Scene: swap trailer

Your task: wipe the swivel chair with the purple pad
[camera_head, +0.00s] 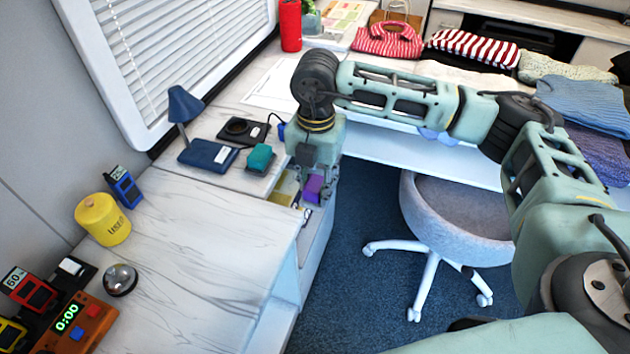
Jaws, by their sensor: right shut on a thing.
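My right gripper (312,190) points down near the inner edge of the left counter and is shut on the purple pad (314,188). The pad is small and block-shaped, and the fingers partly cover it. The swivel chair (455,215) stands on the blue carpet to the right of the gripper, with a round grey seat and a white star base on castors. The pad is apart from the chair. My right arm passes above the chair and hides part of it. My left gripper is not in view.
The left counter (190,260) holds a yellow tin (102,219), a silver bell (120,279), a timer (75,325), a teal pad (260,158) and a blue lamp (186,105). Folded clothes (585,104) lie on the back desk. Carpet (350,285) between counter and chair is clear.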

